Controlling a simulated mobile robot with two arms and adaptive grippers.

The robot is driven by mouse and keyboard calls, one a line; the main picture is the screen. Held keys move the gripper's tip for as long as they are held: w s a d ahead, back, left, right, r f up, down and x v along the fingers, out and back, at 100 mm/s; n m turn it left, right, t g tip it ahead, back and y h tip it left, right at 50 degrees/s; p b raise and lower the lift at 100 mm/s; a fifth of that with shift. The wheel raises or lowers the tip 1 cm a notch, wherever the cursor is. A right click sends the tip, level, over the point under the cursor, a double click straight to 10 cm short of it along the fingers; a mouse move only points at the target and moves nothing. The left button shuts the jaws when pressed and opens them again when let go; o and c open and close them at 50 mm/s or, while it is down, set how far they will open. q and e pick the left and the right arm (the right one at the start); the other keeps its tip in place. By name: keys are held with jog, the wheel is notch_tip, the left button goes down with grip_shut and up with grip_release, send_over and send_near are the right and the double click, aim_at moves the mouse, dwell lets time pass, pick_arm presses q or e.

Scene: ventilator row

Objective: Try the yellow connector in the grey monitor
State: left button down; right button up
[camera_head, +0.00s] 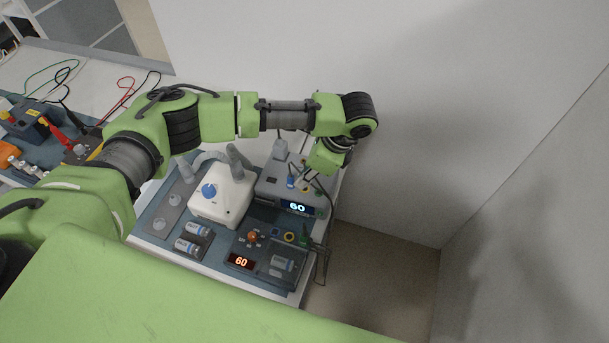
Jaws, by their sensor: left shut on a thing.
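The grey monitor (268,187) stands at the back right of the cart top, with a lit blue-white "60" on its front. My left arm reaches over from the left, and its gripper (308,181) points down at the monitor's right part. The gripper is shut on a small connector, mostly hidden by the fingers; its colour is not clear. I cannot tell whether the connector touches a socket. Small blue and green parts show on the monitor close to the fingers. My right gripper is not in view.
A white humidifier-like unit with a blue knob (223,193) stands left of the monitor. A dark device (259,246) with an orange "60" and a yellow ring is in front. Cables hang at the cart's right edge. Walls stand behind and right; the floor at right is clear.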

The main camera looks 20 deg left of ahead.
pick_arm(q)
jog(key=shift+f, duration=0.9)
dwell(0.5)
jog(key=c, duration=2)
grip_release()
jog(key=shift+r, duration=0.1)
jog(key=v, duration=1.1)
jog(key=shift+d+r, duration=0.15)
jog(key=shift+r, duration=0.25)
